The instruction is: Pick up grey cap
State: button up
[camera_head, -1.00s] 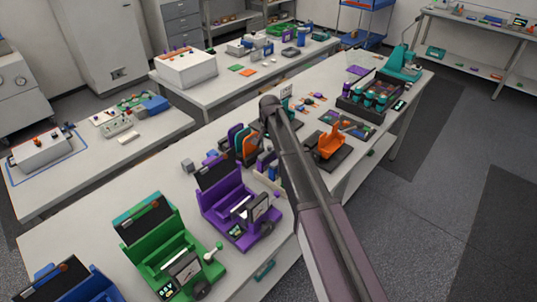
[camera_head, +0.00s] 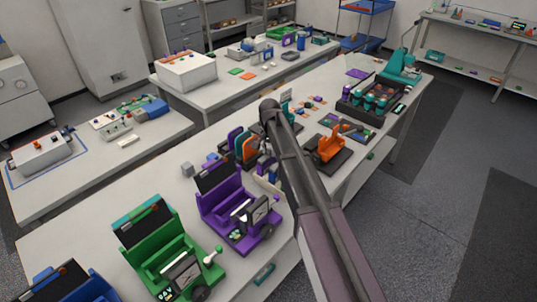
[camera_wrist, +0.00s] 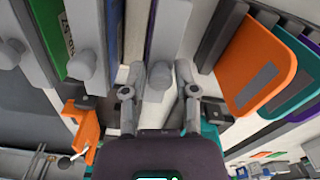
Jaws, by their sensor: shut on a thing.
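In the wrist view, my gripper (camera_wrist: 160,84) has its two fingers on either side of a grey rounded cap (camera_wrist: 158,78). The cap is at the near end of a grey bar (camera_wrist: 171,28), and I cannot tell if the two are joined. The gripper is shut on this cap. Similar grey rounded ends show to the left, one on a grey strip (camera_wrist: 80,66) and one at the picture's left edge (camera_wrist: 9,55). In the head view, my arm hides the gripper and the cap.
In the head view, a purple device (camera_head: 226,203), a green device (camera_head: 165,252) and an orange holder (camera_head: 331,145) stand on the bench.

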aim_at(269, 149)
jog(key=shift+r, duration=0.15)
dwell(0.3)
notch_tip(269, 149, up, 3)
jog(key=p, duration=0.3)
jog(key=s+a, duration=0.1)
jog(key=s, duration=0.4)
jog(key=s+a+r+p, duration=0.1)
jog(key=s+a, duration=0.1)
jog(key=s, duration=0.3)
jog(key=s+a+p, duration=0.1)
jog(key=s, duration=0.4)
jog(key=shift+s+a+r, duration=0.15)
jog(key=shift+a+r, duration=0.2)
jog(key=shift+c, duration=0.2)
notch_tip(269, 149, up, 3)
jog(key=p, duration=0.2)
jog(key=shift+f+p, duration=0.15)
jog(key=shift+p, duration=0.2)
